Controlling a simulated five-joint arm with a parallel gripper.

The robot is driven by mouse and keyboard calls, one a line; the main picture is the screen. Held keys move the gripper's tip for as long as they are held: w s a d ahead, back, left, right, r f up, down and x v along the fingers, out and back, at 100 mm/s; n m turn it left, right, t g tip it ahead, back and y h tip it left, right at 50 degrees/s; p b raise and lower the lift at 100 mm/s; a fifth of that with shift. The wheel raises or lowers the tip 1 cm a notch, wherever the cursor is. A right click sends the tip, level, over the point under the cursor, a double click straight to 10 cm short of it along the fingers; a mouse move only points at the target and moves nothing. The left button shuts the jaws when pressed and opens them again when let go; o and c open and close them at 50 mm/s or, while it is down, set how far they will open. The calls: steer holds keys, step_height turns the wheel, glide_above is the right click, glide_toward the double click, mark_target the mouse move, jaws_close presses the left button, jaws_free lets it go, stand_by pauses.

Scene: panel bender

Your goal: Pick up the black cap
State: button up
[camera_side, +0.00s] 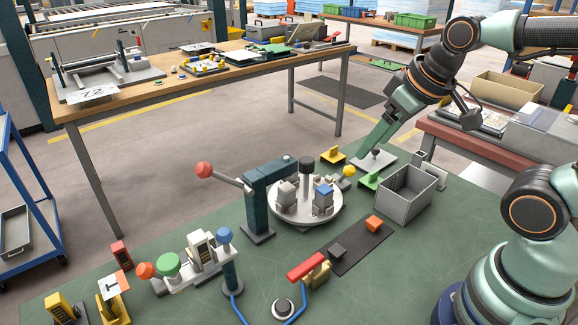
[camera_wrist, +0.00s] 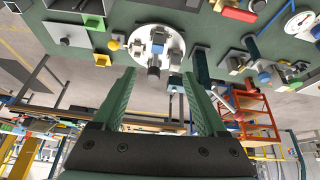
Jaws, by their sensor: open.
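A small black cylindrical piece (camera_side: 306,164) stands upright at the back of the round silver turntable (camera_side: 300,222); it looks like the black cap, but I cannot be sure. A black knob (camera_side: 376,152) on a light plate is another dark round part. My gripper (camera_side: 364,150) is above and behind the bench parts, right of the turntable and apart from it. In the wrist view my gripper (camera_wrist: 159,73) has its two green fingers spread with nothing held. The turntable (camera_wrist: 160,40) shows beyond the fingertips, with a dark cylindrical part (camera_wrist: 153,69) at its near edge.
A teal press post (camera_side: 258,207) with a red-ball lever stands left of the turntable. A grey bin (camera_side: 405,192) stands to its right. The front right of the green bench is clear.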

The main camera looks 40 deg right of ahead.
step_height(320, 180, down, 4)
steer(key=a+f+n+g, duration=0.1)
steer(key=a+n+g, duration=0.15)
steer(key=n, duration=0.45)
steer(key=n+g, duration=0.3)
steer(key=n, duration=0.7)
glide_above(339, 248)
steer(key=f, duration=1.3)
steer(key=shift+s+a, duration=0.1)
steer(key=shift+s, duration=0.25)
steer(key=shift+w+f, duration=0.2)
steer(key=shift+f, duration=1.15)
steer(key=shift+w+f, duration=0.15)
steer(key=shift+f, duration=1.2)
jaws_close()
steer(key=shift+r, duration=0.2)
